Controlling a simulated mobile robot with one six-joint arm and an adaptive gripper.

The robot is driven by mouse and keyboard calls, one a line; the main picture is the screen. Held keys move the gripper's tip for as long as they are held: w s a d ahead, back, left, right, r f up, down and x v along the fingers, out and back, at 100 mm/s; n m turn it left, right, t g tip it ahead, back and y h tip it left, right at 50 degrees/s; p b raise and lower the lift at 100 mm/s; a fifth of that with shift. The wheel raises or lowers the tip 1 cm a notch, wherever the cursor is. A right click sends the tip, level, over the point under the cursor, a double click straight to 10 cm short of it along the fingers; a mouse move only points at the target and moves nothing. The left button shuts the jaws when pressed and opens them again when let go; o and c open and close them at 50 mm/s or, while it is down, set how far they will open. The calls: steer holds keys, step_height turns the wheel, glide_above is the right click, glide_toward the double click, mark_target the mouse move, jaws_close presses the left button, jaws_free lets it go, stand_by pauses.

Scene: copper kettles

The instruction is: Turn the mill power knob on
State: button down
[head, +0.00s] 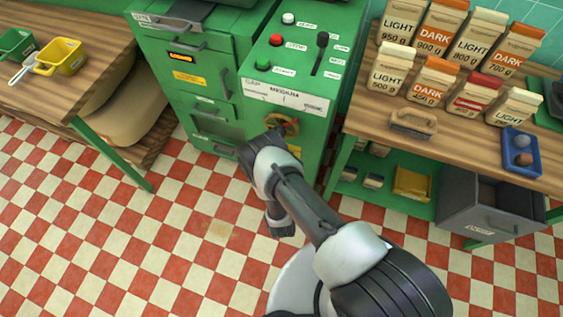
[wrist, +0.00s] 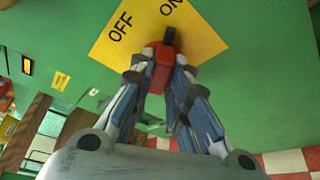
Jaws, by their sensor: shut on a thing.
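The mill power knob (wrist: 159,76) is red with a black end and sits on a yellow plate (wrist: 202,38) marked OFF and ON. The plate is on the green machine front in the wrist view. The knob's black end points up in the picture, nearer the ON word than the OFF word. My gripper (wrist: 164,60) is shut on the knob, a finger on each side, hiding part of it. In the head view my arm covers the knob and most of the plate, on the front of the green mill cabinet (head: 312,130).
White, red and green buttons and a black lever (head: 321,52) top the cabinet. A wooden table (head: 470,140) with several coffee bags stands at right, a wooden counter (head: 75,90) at left. The checkered floor (head: 180,235) is clear in front.

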steer(key=c, duration=1.5)
jaws_free()
steer(key=s, duration=0.3)
steer(key=s+r, duration=0.1)
steer(key=s, duration=0.3)
steer(key=shift+s+r, duration=0.2)
